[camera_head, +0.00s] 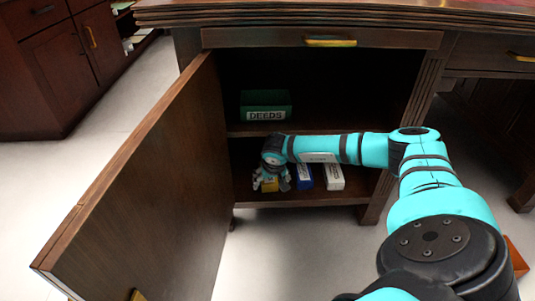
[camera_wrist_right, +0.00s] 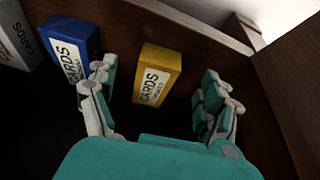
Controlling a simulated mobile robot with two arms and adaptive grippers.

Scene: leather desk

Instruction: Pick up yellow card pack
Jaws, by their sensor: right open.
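The yellow card pack (camera_head: 269,185) lies on the lower shelf of the open desk cabinet, partly hidden by my right gripper (camera_head: 272,182). In the right wrist view the yellow pack (camera_wrist_right: 157,73) shows a white label reading CARDS. It sits ahead of and between the spread fingers of my right gripper (camera_wrist_right: 163,100). The fingers are open and hold nothing. I cannot tell from these views whether a finger touches the pack. My left gripper is not in view.
A blue card pack (camera_head: 303,177) and a white one (camera_head: 333,177) stand right of the yellow pack. A green DEEDS box (camera_head: 265,106) sits on the upper shelf (camera_head: 320,128). The open cabinet door (camera_head: 140,190) stands to the left.

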